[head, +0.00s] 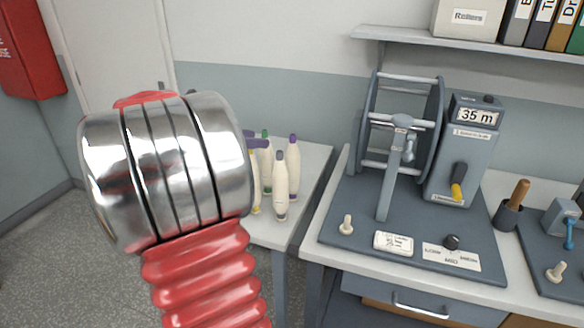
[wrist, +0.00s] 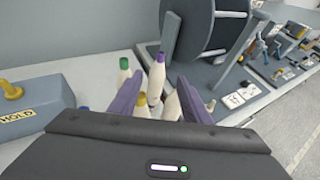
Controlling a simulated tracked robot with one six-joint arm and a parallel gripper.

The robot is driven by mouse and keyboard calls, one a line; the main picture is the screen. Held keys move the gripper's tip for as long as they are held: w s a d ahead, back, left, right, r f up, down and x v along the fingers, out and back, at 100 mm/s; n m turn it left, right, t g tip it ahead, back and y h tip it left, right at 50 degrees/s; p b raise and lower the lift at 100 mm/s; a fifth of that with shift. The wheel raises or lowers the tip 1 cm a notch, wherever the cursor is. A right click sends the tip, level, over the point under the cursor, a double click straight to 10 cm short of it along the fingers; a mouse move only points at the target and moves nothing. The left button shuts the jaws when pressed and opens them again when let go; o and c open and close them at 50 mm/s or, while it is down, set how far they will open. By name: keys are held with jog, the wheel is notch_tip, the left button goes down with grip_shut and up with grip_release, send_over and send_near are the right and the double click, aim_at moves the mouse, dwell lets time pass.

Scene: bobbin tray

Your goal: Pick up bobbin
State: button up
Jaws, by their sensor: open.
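Several cream bobbins with coloured tips stand close together on the white table left of the winding machine. In the head view, one has a purple tip (head: 293,170), one a grey-blue tip (head: 281,188) and one a green tip (head: 266,160). My arm hides the left of the group. In the wrist view, my gripper (wrist: 161,82) is open, its two purple fingers pointing at the group. A purple-tipped bobbin (wrist: 156,80) shows between the fingers, with others close by. A green-tipped bobbin (wrist: 123,72) stands left of the fingers. I cannot tell whether either finger touches a bobbin.
A winding machine (head: 384,205) with a reel and a length counter (head: 476,116) stands on the bench right of the bobbins. In the wrist view, a grey block marked HOLD (wrist: 40,105) with a yellow knob lies at left. A shelf (head: 450,40) hangs above the bench.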

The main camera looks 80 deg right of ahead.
send_near(290, 144)
jog(key=s+d, duration=0.2)
jog(key=d, duration=0.1)
jog(key=shift+f, duration=0.4)
jog(key=shift+s+d+f, duration=0.1)
jog(key=shift+s, duration=0.05)
jog(key=shift+f+x, duration=0.25)
jog(key=shift+x, duration=2.3)
jog(key=shift+r, duration=0.1)
jog(key=shift+c, duration=0.5)
grip_shut()
